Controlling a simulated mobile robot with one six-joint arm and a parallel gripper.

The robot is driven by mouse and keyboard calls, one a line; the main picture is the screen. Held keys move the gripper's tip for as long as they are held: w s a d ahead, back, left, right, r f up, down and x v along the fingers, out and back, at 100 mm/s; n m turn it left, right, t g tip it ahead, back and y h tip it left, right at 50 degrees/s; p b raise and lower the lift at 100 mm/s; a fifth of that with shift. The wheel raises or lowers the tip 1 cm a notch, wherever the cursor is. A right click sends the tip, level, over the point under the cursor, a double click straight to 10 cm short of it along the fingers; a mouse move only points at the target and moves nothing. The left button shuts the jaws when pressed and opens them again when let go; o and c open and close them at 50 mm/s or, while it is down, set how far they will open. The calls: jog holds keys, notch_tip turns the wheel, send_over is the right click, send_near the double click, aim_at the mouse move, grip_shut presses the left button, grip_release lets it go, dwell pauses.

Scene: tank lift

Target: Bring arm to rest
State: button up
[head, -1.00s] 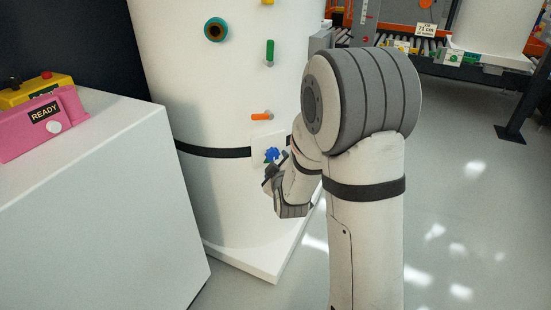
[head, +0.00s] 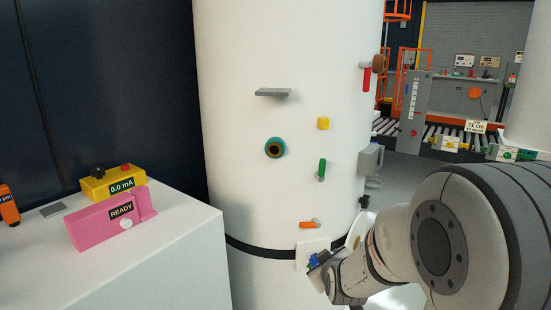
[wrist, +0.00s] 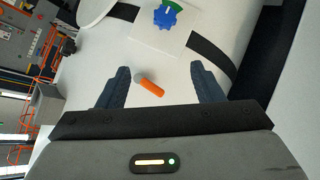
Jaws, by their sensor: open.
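My arm comes in from the lower right of the head view, with its large grey and white joint near the camera. My gripper (wrist: 158,88) is open in the wrist view, its two dark fingers apart with nothing held between them. Beyond the fingers, an orange handle (wrist: 150,87) stands on the white tank; it also shows in the head view (head: 308,225). A blue knob (wrist: 167,17) sits on a white plate on the tank, partly covered by my wrist in the head view. My gripper's fingertips are hidden in the head view.
The white tank (head: 235,130) carries a green lever (head: 322,169), a yellow block (head: 323,123), a teal ring (head: 275,147) and a grey shelf (head: 273,92). A white cabinet (head: 170,255) at left bears a pink READY device (head: 108,218) and a yellow meter (head: 106,187). A roller conveyor stands at back right.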

jog(key=s+d+r+m+g+p, duration=0.1)
jog(key=s+r+m+g+p, duration=0.5)
jog(key=s+r+p, duration=1.4)
jog(key=s+r+g, duration=0.3)
jog(key=s+r, duration=0.2)
jog(key=r, duration=0.3)
jog(key=shift+d+m+p, duration=0.2)
jog(key=shift+m+p, duration=0.1)
